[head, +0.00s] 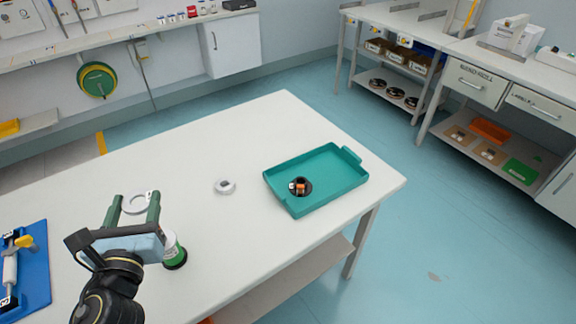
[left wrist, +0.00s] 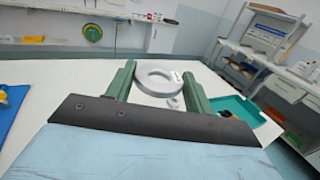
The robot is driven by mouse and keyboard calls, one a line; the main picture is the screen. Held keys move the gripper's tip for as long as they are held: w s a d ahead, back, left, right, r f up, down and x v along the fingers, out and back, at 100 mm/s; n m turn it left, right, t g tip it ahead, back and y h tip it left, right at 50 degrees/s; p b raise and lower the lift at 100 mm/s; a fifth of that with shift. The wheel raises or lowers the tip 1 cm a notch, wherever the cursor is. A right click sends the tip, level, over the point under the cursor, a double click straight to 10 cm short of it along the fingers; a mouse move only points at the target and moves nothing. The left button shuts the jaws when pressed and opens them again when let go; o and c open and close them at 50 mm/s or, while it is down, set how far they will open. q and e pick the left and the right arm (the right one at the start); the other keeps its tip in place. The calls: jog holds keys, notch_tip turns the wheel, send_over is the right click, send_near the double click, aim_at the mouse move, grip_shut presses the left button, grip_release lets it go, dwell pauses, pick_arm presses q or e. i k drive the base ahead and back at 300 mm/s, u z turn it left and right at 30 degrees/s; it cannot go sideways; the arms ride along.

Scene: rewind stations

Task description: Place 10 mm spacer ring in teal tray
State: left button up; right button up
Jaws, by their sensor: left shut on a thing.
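My left gripper (head: 133,210) is shut on a pale grey flat ring (head: 137,203), held between its two green fingers above the white table. The ring also shows in the left wrist view (left wrist: 146,83), with a small light label on its right side; I cannot read its size. The teal tray (head: 338,180) lies at the right end of the table, well to the right of the gripper. A black spool with a copper-coloured core (head: 300,187) sits in its left part; the rest is empty. My right gripper is not in view.
A smaller grey ring-like piece (head: 225,187) lies on the table between gripper and tray. A green-and-white spool (head: 174,251) stands close beside my left gripper. A blue board (head: 33,275) with a tool lies at the left edge. The table's middle is otherwise clear.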

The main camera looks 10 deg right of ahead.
aim_at(332, 169)
jog(key=z, duration=2.05)
jog(key=i, duration=4)
jog(key=u, duration=3.1)
jog(key=i, duration=2.05)
jog(key=u, duration=0.1)
